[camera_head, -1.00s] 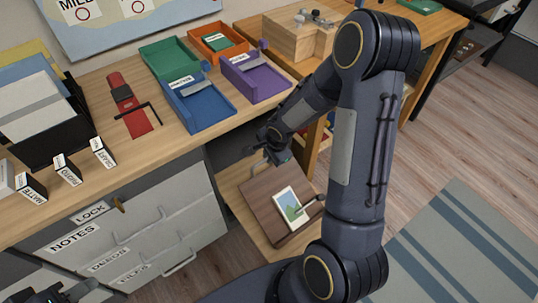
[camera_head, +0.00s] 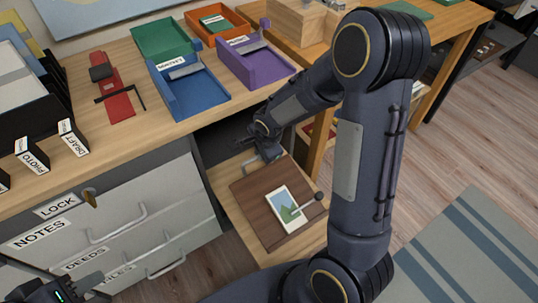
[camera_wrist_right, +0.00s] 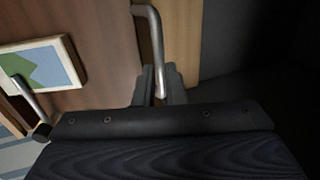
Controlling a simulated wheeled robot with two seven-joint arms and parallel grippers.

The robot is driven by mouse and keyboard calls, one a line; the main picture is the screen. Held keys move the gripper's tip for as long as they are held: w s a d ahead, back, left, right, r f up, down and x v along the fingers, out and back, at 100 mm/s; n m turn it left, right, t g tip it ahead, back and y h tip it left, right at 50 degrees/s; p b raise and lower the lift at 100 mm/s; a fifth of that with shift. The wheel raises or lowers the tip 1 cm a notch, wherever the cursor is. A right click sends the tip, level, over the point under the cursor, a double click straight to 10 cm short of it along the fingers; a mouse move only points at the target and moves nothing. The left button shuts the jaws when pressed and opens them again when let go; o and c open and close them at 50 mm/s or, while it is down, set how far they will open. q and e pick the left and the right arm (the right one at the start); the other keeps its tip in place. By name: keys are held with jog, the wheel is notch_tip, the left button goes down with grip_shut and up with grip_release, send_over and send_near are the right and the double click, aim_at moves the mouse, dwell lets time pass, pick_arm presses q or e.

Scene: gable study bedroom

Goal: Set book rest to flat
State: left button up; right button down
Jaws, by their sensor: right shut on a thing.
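The book rest (camera_head: 262,215) is a dark brown board on a pale wooden pull-out shelf below the desk, with a picture card (camera_head: 289,210) on it. I cannot tell its exact tilt. A lever with a black knob (camera_head: 319,196) stands at its right side; it also shows in the right wrist view (camera_wrist_right: 42,131). My right gripper (camera_head: 268,150) is at the board's far edge, shut on a grey metal bar handle (camera_wrist_right: 153,35); its fingers (camera_wrist_right: 160,88) close around the handle's end. My left gripper (camera_head: 62,293) is at the bottom left, away from the rest, its jaws unclear.
Grey drawers (camera_head: 120,225) with bar handles and a key stand left of the shelf. On the desk are blue (camera_head: 195,92), green, orange and purple trays, a red strip (camera_head: 117,90) and labelled black blocks. My right arm covers much of the right side. Floor is open at right.

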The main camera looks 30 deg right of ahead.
aim_at(257, 156)
jog(key=b+x, duration=0.1)
jog(key=x, duration=0.1)
jog(key=b+x, duration=0.1)
jog(key=x, duration=0.1)
jog(key=shift+w+a+f, duration=0.1)
jog(key=shift+w, duration=0.4)
jog(key=shift+w+f+g, duration=0.2)
jog(key=shift+f+g, duration=0.1)
jog(key=shift+f, duration=0.3)
jog(key=shift+w+f+g, duration=0.25)
jog(key=shift+f+g, duration=0.05)
jog(key=shift+f, duration=0.55)
jog(key=shift+s+f, duration=0.2)
jog(key=c, duration=1.5)
grip_release()
jog(key=shift+f, duration=0.1)
jog(key=shift+c, duration=0.2)
jog(key=shift+o, duration=0.2)
jog(key=shift+w, duration=0.1)
jog(key=shift+r, duration=0.2)
